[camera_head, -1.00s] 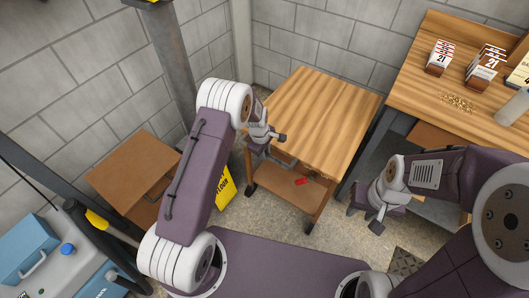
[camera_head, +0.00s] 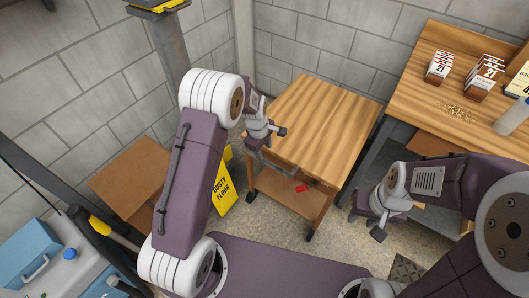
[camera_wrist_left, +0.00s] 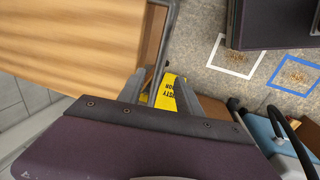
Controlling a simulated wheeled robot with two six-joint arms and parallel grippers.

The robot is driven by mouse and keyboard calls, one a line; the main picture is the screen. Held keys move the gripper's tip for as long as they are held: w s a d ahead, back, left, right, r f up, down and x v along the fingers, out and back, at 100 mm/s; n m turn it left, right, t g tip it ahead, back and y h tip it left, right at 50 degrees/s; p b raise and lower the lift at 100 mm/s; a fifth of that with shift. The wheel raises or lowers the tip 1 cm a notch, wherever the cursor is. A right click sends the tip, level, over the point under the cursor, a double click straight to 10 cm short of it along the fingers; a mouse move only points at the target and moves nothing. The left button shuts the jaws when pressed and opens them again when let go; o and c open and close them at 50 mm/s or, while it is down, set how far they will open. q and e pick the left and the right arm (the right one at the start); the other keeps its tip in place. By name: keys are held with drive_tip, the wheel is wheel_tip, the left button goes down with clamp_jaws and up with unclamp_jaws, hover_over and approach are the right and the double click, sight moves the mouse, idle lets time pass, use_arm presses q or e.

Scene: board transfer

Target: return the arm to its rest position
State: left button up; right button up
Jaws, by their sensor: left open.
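My left arm is purple with white joints and stands bent upright at left centre in the head view. Its left gripper (camera_head: 270,138) is near the left edge of the small wooden cart (camera_head: 325,120). My right gripper (camera_head: 367,221) hangs at the right, below the workbench edge, pointing down. Whether its fingers are apart is too small to tell.
A yellow floor sign (camera_head: 224,186) stands behind the left arm. The cart's lower shelf holds a red object (camera_head: 302,188). The workbench (camera_head: 410,97) at right carries calendar-like blocks and loose grains. A brown box (camera_head: 128,178) and blue case (camera_head: 27,250) are at left.

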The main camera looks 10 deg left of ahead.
idle(0.4)
use_arm(q)
wheel_tip(320, 180, up, 15)
drive_tip(key=s+a+t+p, duration=0.1)
drive_tip(key=t+p, duration=0.1)
drive_tip(key=p, duration=0.4)
drive_tip(key=s+a+r+m+p, duration=0.1)
drive_tip(key=s+r+m+p, duration=0.3)
drive_tip(key=s, duration=0.6)
drive_tip(key=s+a+f+m+g+b, duration=0.1)
drive_tip(key=s+f+m+g, duration=0.1)
drive_tip(key=s+m, duration=0.7)
drive_tip(key=shift+s+m+g+y, duration=0.3)
drive_tip(key=shift+s+m+g, duration=0.1)
drive_tip(key=shift+s, duration=0.7)
